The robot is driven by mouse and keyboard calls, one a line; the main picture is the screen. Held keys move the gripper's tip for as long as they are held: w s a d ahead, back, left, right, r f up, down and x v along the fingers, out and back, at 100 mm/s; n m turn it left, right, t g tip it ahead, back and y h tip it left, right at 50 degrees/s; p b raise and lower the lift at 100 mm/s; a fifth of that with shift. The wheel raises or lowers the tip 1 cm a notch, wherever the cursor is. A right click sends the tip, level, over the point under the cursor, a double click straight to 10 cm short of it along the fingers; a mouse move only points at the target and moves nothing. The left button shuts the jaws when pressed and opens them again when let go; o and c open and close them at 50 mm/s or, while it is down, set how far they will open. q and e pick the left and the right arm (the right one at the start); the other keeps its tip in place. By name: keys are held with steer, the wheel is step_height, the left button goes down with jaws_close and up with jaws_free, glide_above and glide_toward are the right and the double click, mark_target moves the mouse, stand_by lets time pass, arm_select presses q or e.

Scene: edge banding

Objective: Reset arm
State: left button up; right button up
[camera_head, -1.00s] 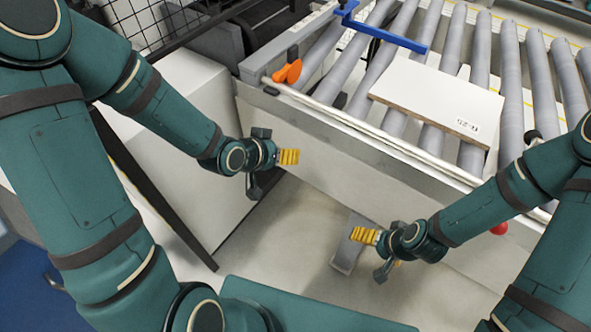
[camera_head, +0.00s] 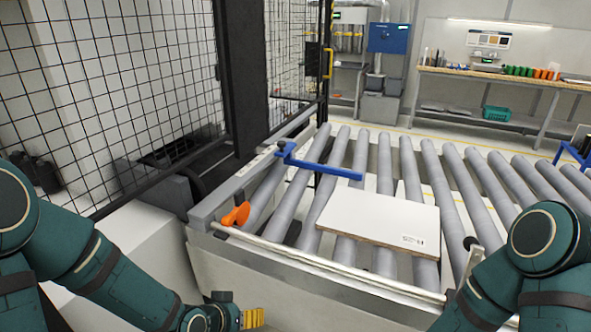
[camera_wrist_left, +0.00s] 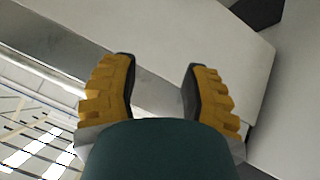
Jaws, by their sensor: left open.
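My left gripper (camera_head: 252,318) shows at the bottom edge of the head view, in front of the conveyor's side panel. In the left wrist view its two yellow ribbed fingers (camera_wrist_left: 160,85) stand apart with nothing between them. My right arm comes in at the lower right of the head view, and its gripper is out of frame. A white board (camera_head: 378,220) with a small printed label lies flat on the conveyor rollers (camera_head: 405,165), apart from both arms.
A blue bar (camera_head: 320,168) and an orange knob (camera_head: 236,215) sit at the conveyor's left end. A wire mesh fence (camera_head: 110,90) stands at the left. A workbench (camera_head: 500,75) with small items is at the back right.

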arm_select(q)
steer(key=s+d+f+n+g, duration=0.1)
steer(key=s+d+f+g, duration=0.2)
steer(key=s+f, duration=0.2)
steer(key=s+d+f+n+g, duration=0.1)
steer(key=s+d+f+g, duration=0.2)
steer(key=s+f, duration=0.3)
step_height(320, 180, down, 4)
steer(key=shift+r, duration=0.25)
arm_select(e)
steer(key=shift+s+a+f+g, duration=0.15)
steer(key=shift+s+f, duration=0.05)
steer(key=shift+s, duration=0.3)
steer(key=shift+s+a+f+g, duration=0.15)
steer(key=shift+s, duration=0.35)
